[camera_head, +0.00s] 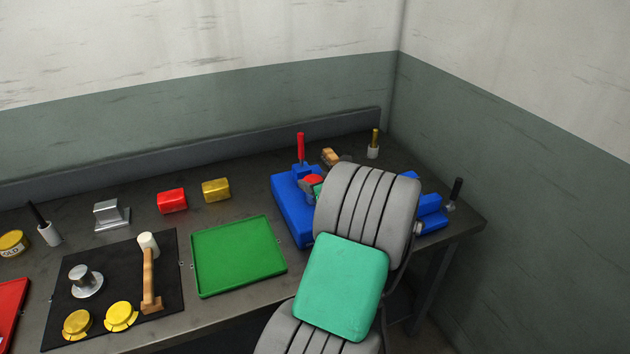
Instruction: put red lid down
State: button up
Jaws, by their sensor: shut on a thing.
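A small rounded red piece, which looks like the red lid (314,179), shows over the blue machine (289,207) at the right of the table. My gripper (308,186) is there too, mostly hidden behind my own grey and teal arm. It is shut on the red lid. How the fingers meet the lid, and whether the lid touches the machine, cannot be seen.
A green tray (240,290) lies empty left of my arm. A black mat (60,328) holds a mallet (150,275), a metal knob and two yellow round pieces. Red (172,201) and yellow (216,190) blocks stand behind. A red-handled lever (301,148) rises from the machine.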

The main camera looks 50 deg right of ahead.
jog(key=shift+f, duration=0.55)
jog(key=o, duration=1.3)
